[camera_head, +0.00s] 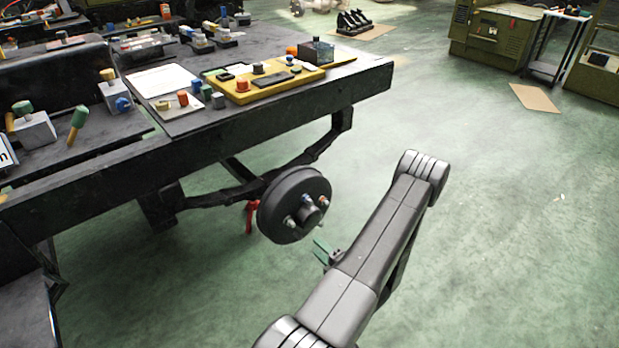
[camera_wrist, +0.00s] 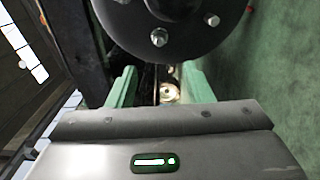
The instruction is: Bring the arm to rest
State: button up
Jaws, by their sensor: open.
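My arm (camera_head: 375,240) reaches out from the bottom of the head view over the green floor, with its elbow (camera_head: 424,175) up and to the right. My gripper (camera_head: 323,250) is mostly hidden behind the arm; only a bit of green finger shows, just below the dark wheel hub (camera_head: 287,208). In the wrist view my gripper (camera_wrist: 160,88) has its two green fingers apart. No held object shows between them. The hub also shows at the top of the wrist view (camera_wrist: 170,28), close beyond the fingers.
The black frame (camera_head: 170,150) carries a worktop with a yellow tray (camera_head: 320,72), a white sheet and several small parts. A red piece (camera_head: 250,215) hangs beside the hub. A shiny round part (camera_wrist: 168,93) shows beyond the fingers. The floor (camera_head: 500,220) to the right is clear.

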aim_at(291, 222)
jog(key=b+x, duration=0.3)
jog(key=x, duration=1)
jog(key=shift+w+a, duration=0.15)
jog(key=shift+w, duration=0.05)
jog(key=p+v, duration=0.4)
jog(key=v, duration=1)
jog(key=b+x, duration=0.4)
jog(key=x, duration=1)
jog(key=shift+w+a, duration=0.1)
jog(key=shift+n, duration=1)
jog(key=shift+n+b, duration=0.55)
jog(key=shift+n, duration=0.55)
jog(key=shift+n+b, duration=0.3)
jog(key=shift+n, duration=1.1)
jog(key=shift+r, duration=0.1)
